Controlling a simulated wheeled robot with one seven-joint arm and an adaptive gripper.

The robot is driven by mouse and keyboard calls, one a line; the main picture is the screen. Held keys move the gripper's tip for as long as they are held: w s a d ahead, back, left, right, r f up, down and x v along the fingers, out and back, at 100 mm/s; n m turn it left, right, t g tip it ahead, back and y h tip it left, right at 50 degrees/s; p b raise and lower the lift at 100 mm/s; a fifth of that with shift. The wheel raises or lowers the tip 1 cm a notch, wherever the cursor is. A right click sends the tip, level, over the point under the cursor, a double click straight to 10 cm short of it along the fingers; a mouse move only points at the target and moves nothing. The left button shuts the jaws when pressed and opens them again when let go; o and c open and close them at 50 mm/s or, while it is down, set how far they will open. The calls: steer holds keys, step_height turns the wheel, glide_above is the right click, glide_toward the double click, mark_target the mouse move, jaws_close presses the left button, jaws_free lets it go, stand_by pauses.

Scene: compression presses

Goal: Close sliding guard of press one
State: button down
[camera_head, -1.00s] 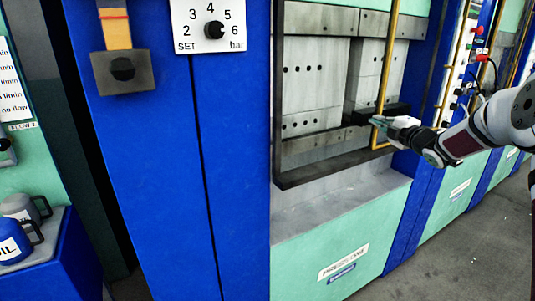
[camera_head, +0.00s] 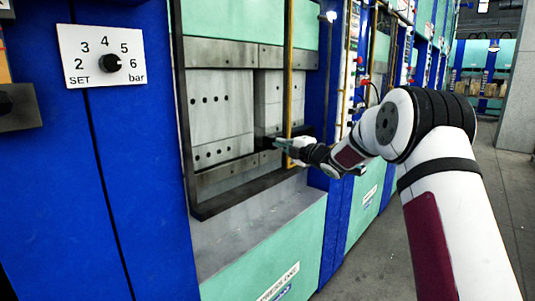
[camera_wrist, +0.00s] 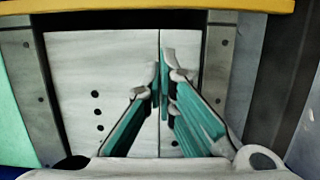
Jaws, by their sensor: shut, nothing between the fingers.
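Press one (camera_head: 262,245) has a pale green front and a name label (camera_head: 278,282) low down. The yellow edge bar of its sliding guard (camera_head: 290,70) stands upright toward the right of the opening, and the left part of the opening is uncovered. My gripper (camera_head: 279,143) is shut and empty, beside the lower part of this bar; contact cannot be told. In the wrist view my gripper's fingertips (camera_wrist: 160,62) meet in front of grey drilled plates (camera_wrist: 95,70). A yellow bar (camera_wrist: 150,6) crosses the top edge there, apart from the fingertips in the picture.
A blue column with a pressure dial (camera_head: 111,64) stands left of the opening. A dark frame (camera_head: 240,193) borders the opening's bottom, with a grey ledge (camera_head: 235,228) below. More blue presses and red buttons line the right. Grey floor (camera_head: 500,215) is free at right.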

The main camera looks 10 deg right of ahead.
steer(key=s+d+r+m+g+h, duration=0.2)
steer(key=s+r+m+h, duration=0.3)
steer(key=s, duration=0.8)
steer(key=s+d+r+m+g+h, duration=0.15)
steer(key=s+m+h, duration=0.25)
steer(key=s+m, duration=0.7)
steer(key=s+a+f+m+g, duration=0.2)
steer(key=s+a+f+g, duration=0.1)
steer(key=s, duration=0.9)
steer(key=s+a+f+m+g+y+p, duration=0.1)
steer(key=s+a+f+m+g, duration=0.1)
steer(key=s, duration=1)
steer(key=s+a+f+m+g+y, duration=0.1)
steer(key=s+a+f+g, duration=0.3)
steer(key=s, duration=0.9)
steer(key=shift+f+m, duration=0.7)
steer(key=shift+f, duration=0.25)
steer(key=c, duration=2.3)
jaws_free()
